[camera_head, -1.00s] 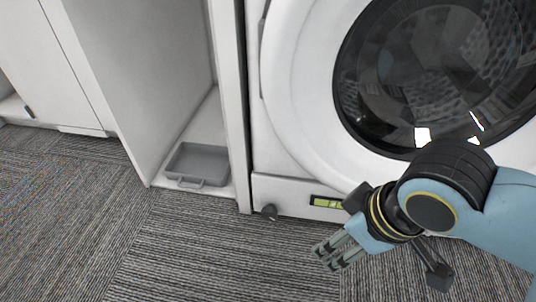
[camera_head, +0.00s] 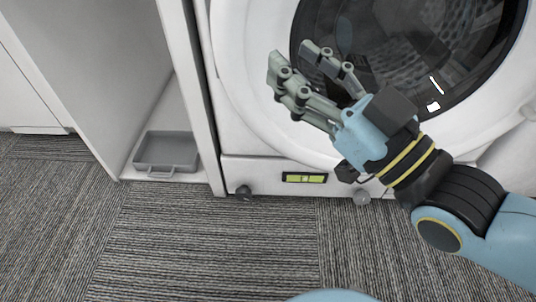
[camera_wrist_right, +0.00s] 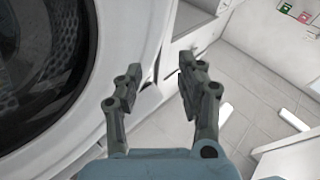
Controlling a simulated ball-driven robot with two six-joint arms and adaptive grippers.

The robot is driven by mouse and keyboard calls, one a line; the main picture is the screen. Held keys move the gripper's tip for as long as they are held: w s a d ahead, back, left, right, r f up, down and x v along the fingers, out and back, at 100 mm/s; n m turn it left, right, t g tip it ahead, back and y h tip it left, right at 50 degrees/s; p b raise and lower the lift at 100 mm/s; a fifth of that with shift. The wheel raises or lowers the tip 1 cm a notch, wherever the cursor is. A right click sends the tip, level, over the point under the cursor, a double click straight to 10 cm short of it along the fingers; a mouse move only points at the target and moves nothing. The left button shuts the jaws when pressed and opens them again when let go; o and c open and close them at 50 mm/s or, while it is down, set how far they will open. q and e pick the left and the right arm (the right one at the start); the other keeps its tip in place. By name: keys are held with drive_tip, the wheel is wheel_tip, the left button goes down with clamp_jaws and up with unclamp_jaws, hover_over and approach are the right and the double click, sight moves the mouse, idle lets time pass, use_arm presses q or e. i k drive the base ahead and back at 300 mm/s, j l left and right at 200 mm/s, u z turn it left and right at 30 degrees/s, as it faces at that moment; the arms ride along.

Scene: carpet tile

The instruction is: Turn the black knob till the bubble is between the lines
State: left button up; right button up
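The black knob (camera_head: 244,192) is a small dark foot knob low at the washer's front left corner, just above the carpet. The spirit level (camera_head: 305,178), a yellow-green vial in a black frame, sits on the washer's lower front panel to the right of the knob. Dark lines show near its middle; the bubble is too small to place surely. My right gripper (camera_head: 292,56) is raised in front of the washer door, well above the knob and level, fingers pointing up and left. It is open and empty, as the right wrist view (camera_wrist_right: 160,72) also shows. My left gripper is out of view.
The white washer has a round dark glass door (camera_head: 400,55). A paler knob (camera_head: 361,197) sits low to the right, below my right wrist. A grey tray (camera_head: 167,150) lies in the open cabinet bay at left. The carpet (camera_head: 200,250) in front is clear.

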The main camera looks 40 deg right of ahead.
sight(243, 193)
drive_tip(key=i+j+z, duration=0.15)
drive_tip(key=z, duration=0.2)
drive_tip(key=i+j+z, duration=0.1)
drive_tip(key=j+z, duration=0.15)
drive_tip(key=z, duration=0.15)
drive_tip(key=j+z, duration=0.35)
drive_tip(key=i+l, duration=0.05)
drive_tip(key=l, duration=0.05)
